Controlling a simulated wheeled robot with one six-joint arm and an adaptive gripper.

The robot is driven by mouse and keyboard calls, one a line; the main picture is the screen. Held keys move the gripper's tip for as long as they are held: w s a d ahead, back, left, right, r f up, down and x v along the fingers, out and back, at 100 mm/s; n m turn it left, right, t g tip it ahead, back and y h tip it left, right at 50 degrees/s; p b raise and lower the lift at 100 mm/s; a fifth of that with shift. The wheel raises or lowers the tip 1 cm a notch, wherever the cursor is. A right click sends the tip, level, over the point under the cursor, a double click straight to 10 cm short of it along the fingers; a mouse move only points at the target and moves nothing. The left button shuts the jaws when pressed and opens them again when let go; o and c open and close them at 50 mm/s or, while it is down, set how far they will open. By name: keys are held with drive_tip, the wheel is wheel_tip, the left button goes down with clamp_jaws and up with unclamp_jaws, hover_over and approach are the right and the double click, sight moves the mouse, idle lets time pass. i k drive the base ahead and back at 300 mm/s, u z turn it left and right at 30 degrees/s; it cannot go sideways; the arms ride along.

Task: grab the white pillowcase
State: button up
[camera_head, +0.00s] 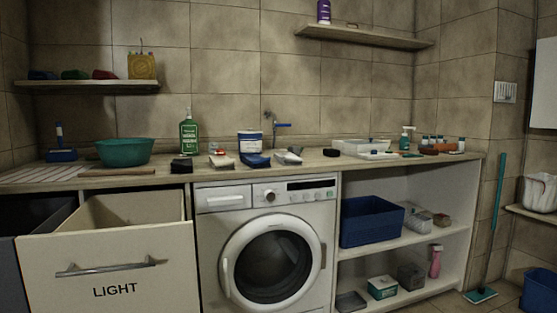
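I cannot tell for sure which thing is the white pillowcase. A small pale cloth (221,160) lies on the counter above the washing machine, with some brown or red at its edge. Another small pale folded cloth (288,157) lies further right, beside a dark blue cloth (256,160). A white bundle or lined basket (540,192) sits on a shelf at the far right, cut by the picture's edge. My gripper is not in view.
The LIGHT drawer (105,270) stands open at the lower left, sticking out before the counter (390,160). The washing machine (270,250) is shut. A teal bowl (125,152) and a green bottle (188,133) stand on the counter. A teal mop (499,215) leans at right.

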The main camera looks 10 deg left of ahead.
sight(289, 158)
drive_tip(key=u, duration=0.6)
drive_tip(key=i, duration=0.65)
drive_tip(key=u, duration=0.55)
drive_tip(key=i, duration=0.65)
drive_tip(key=z, duration=0.25)
